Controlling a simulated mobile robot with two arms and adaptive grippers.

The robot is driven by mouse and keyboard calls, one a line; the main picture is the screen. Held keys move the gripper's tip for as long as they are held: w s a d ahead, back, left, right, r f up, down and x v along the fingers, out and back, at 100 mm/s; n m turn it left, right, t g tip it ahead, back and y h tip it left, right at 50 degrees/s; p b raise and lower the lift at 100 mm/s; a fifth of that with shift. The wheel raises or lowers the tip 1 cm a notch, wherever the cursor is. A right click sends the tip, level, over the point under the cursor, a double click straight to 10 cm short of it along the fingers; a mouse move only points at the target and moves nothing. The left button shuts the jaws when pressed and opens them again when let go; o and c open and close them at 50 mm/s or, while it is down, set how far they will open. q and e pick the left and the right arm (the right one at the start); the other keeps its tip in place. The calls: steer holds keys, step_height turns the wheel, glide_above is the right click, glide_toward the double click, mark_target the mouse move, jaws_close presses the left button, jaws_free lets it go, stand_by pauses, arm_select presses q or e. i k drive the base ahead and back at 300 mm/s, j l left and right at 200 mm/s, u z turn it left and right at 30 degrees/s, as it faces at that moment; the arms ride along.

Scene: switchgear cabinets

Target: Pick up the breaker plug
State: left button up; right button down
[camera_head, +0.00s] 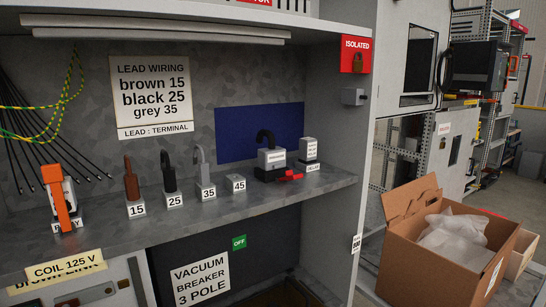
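No thing here is clearly labelled as the breaker plug. A grey block (271,160) with a thick black curved lead on top stands on a black base toward the right of the shelf. Its small label is too small to read, so I cannot tell if it is the plug. A red piece (290,176) lies at the front right of that base. A vacuum breaker 3 pole sign (200,279) is on the dark panel below the shelf. Neither of my grippers is in view.
Terminal blocks 15 (136,209), 25 (174,199), 35 (207,192) and 45 (236,184) line the grey shelf (110,243). A delay unit (309,150) stands right, an orange-fronted device (56,196) left. An open carton (440,265) is outside the cabinet.

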mark_target(272, 158)
steer(key=l+z, duration=0.15)
steer(key=l, duration=0.4)
steer(key=i+l+z, duration=0.15)
steer(key=l, duration=0.35)
steer(key=i+l+z, duration=0.15)
steer(key=l, duration=0.4)
